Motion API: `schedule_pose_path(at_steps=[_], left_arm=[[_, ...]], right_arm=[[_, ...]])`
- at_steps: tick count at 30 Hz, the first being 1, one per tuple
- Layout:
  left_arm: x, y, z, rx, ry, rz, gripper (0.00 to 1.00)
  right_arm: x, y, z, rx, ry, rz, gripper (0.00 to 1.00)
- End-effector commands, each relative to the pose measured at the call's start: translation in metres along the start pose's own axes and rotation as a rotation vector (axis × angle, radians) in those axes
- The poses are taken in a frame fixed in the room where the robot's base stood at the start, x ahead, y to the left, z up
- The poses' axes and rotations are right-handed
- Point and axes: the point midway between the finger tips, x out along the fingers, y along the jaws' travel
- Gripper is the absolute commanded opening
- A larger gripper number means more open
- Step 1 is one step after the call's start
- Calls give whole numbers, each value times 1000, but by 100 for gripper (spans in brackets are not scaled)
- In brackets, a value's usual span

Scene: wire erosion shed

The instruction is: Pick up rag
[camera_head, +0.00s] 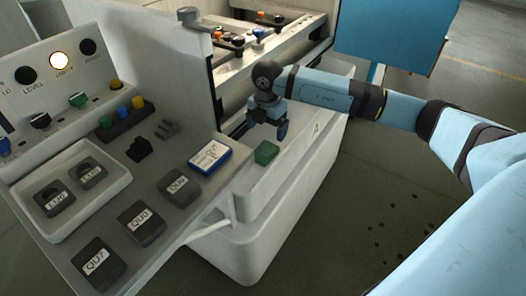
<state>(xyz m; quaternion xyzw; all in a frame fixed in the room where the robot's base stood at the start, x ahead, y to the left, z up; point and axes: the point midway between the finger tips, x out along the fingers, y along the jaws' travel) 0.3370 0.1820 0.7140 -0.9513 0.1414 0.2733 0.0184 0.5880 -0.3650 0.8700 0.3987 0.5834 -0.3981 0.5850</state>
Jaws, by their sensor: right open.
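A small green folded piece (265,152), which looks like the rag, lies on the light grey ledge beside the sloped panel. My right gripper (268,124) is open and empty, pointing down just above and behind it in the head view. The gripper appears apart from the green piece, though the exact height between them is hard to tell. My left gripper is not in view.
A blue and white labelled box (210,157) lies left of the green piece. Dark labelled blocks, including QU0 (141,223), sit on the grey panel. A white tray (118,187) holds two more. A grey upright wall (172,70) stands behind.

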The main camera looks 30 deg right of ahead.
Motion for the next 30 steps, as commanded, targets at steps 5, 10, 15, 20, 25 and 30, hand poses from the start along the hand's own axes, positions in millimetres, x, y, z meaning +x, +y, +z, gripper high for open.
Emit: schedule_pose_path(at_steps=[5, 10, 15, 20, 25, 30], left_arm=[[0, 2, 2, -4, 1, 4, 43], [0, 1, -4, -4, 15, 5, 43], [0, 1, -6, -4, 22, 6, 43], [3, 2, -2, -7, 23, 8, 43], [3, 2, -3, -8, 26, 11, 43], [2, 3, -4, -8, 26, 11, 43]], right_arm=[[33, 0, -1, -1, 1, -2, 94], [44, 0, 0, -1, 0, 0, 94], [56, 3, -2, -1, 0, -1, 94], [81, 8, -5, -1, 1, -2, 94], [96, 8, -4, -1, 0, 0, 94], [96, 8, -4, -1, 0, 0, 94]])
